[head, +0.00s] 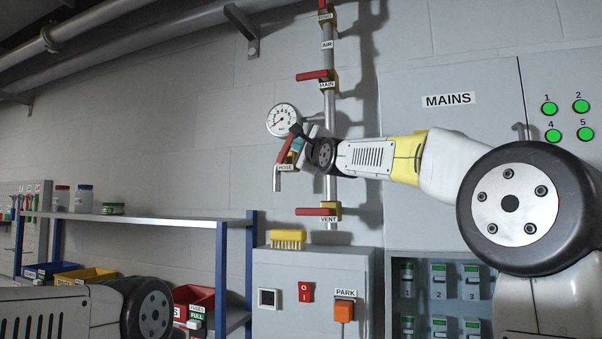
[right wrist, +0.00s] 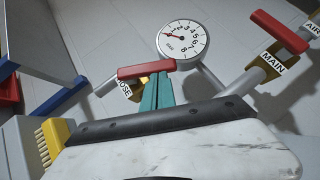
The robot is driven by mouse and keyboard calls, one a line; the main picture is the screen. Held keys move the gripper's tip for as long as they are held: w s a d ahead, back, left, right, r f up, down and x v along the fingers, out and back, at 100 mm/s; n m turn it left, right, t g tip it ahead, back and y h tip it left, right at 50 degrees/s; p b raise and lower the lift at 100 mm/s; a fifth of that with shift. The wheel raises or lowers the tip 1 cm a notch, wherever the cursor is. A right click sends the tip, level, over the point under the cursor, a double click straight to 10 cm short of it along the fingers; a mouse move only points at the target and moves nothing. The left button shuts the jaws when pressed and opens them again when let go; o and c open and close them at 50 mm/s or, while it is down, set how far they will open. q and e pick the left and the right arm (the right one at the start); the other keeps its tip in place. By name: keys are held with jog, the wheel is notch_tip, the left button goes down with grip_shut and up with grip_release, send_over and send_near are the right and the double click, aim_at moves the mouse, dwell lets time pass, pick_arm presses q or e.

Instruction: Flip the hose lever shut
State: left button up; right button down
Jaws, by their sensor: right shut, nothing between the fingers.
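The red hose lever (head: 285,149) sits on the branch off the vertical pipe, above a label reading HOSE, and slants steeply in the head view. It also shows in the right wrist view (right wrist: 146,70), just beyond the teal fingertips. My right gripper (head: 301,146) is at the lever, with its fingers shut and nothing between them. In the right wrist view the fingers (right wrist: 156,92) end close against the lever's underside; I cannot tell whether they touch. The wrist hides part of the hose valve in the head view. My left gripper is out of view.
On the vertical pipe (head: 329,113), the MAIN lever (head: 312,75) is above and the VENT lever (head: 316,211) below. A round gauge (head: 282,120) is close beside the hose lever. A grey cabinet (head: 275,322) with a yellow brush (head: 287,238) stands below. A shelf (head: 150,219) is at left.

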aim_at(288, 138)
jog(key=shift+w+a+r+n+g, duration=0.15)
jog(key=shift+a+r+n+g, duration=0.35)
jog(key=shift+n+g, duration=0.4)
jog(key=shift+w+a+r+n+g, duration=0.15)
jog(key=shift+a+r+n+g, duration=0.3)
jog(key=shift+n+g, duration=0.4)
jog(key=shift+r, duration=0.15)
jog(key=shift+a+r+t, duration=0.15)
jog(key=shift+t, duration=0.1)
